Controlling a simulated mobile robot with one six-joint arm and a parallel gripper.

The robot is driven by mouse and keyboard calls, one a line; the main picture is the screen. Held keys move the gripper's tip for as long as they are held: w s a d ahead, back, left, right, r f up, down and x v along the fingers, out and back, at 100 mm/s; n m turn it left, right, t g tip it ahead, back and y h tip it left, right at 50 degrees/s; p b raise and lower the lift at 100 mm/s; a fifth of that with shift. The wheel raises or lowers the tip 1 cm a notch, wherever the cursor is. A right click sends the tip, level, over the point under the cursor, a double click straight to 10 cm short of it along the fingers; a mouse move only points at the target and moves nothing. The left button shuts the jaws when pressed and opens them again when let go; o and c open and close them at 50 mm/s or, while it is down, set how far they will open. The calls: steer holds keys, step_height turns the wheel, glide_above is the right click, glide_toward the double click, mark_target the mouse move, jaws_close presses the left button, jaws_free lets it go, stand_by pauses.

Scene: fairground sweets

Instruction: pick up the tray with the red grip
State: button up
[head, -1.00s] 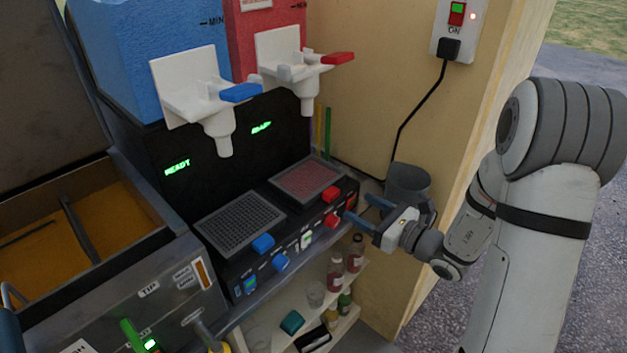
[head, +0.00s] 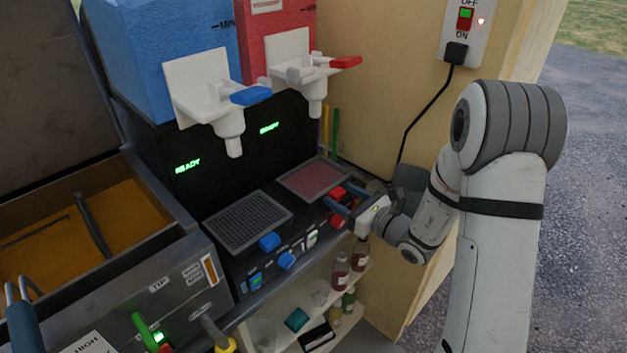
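The tray with the red grip (head: 300,188) is a dark square tray with a reddish mesh top. It sits on the black machine's front ledge, under the red tank's spout. Its red grip (head: 338,193) sticks out at the front right. My gripper (head: 335,193) is open, with its two blue fingers reaching in from the right on either side of the red grip. I cannot tell whether the fingers touch it. The fingers partly hide the grip and the tray's corner.
A similar grey tray (head: 233,238) with a blue grip (head: 269,242) sits to the left. A red knob (head: 337,221) is just below my gripper. White spouts (head: 300,75) hang above. Bottles (head: 340,275) stand on a shelf below.

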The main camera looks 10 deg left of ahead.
steer(key=c, duration=1.1)
steer(key=shift+o, duration=0.2)
steer(key=shift+r, duration=0.1)
